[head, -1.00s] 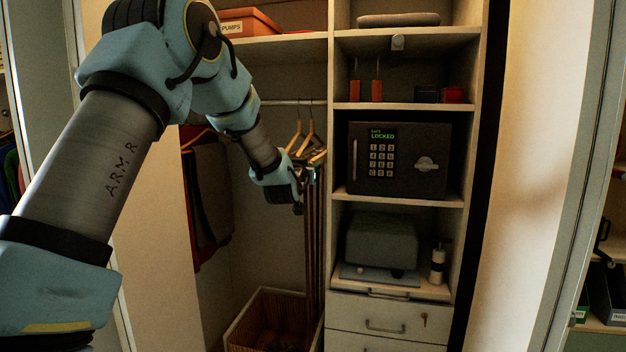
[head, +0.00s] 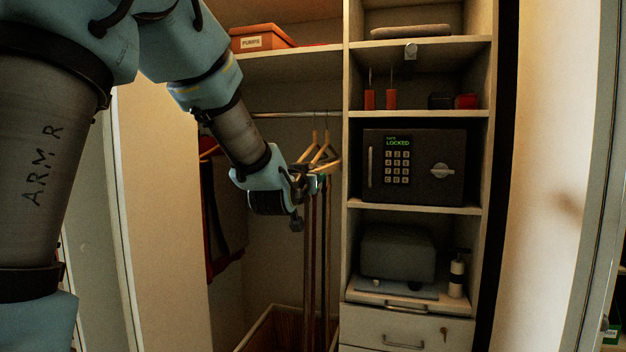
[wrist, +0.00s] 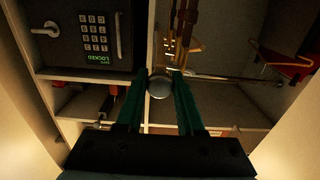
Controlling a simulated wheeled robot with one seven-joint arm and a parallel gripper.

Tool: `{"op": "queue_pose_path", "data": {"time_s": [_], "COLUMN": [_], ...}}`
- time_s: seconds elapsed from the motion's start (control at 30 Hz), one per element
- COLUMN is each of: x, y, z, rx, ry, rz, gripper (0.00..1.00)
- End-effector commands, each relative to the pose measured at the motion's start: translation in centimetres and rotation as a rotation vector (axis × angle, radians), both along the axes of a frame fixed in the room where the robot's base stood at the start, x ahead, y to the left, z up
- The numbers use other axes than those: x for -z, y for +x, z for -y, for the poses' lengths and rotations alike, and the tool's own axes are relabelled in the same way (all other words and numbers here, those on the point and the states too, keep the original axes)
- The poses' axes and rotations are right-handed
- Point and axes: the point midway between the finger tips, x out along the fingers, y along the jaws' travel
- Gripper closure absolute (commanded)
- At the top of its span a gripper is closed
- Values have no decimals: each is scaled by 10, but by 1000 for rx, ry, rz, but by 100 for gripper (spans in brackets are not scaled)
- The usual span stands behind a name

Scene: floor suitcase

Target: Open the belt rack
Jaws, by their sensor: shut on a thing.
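The belt rack (head: 325,168) is at the left side of the shelf column in the head view, with several long brown belts (head: 310,255) hanging down from it. The belts also show in the wrist view (wrist: 186,22), which is turned upside down. My gripper (head: 302,190) is at the near end of the rack. In the wrist view, its green fingers (wrist: 160,80) are closed on a round grey knob (wrist: 159,88). The knob hides part of what lies behind it, and the rack's rail is mostly hidden by my gripper and the belts.
The shelf column stands right of the belts, with a safe (head: 415,165) reading LOCKED and a drawer (head: 405,330) below. Wooden hangers (head: 318,152) hang from a rail close behind the rack. Dark clothes (head: 224,215) hang at the left. A basket (head: 275,330) stands below.

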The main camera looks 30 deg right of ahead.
Motion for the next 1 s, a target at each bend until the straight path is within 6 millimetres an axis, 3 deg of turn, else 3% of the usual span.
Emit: {"op": "queue_pose_path", "data": {"time_s": [0.07, 0.1, 0.33, 0.67, 1.0], "x": [0, -1, 0, 0, 1], "y": [0, 0, 0, -3, -46], "z": [0, 0, 0, -3, -43], "rx": [0, 0, 0, 0, 0], "ry": [0, -1, -1, -1, -2], "rz": [0, 1, 1, 1, 4], "gripper": [100, 59, 34, 34, 34]}}
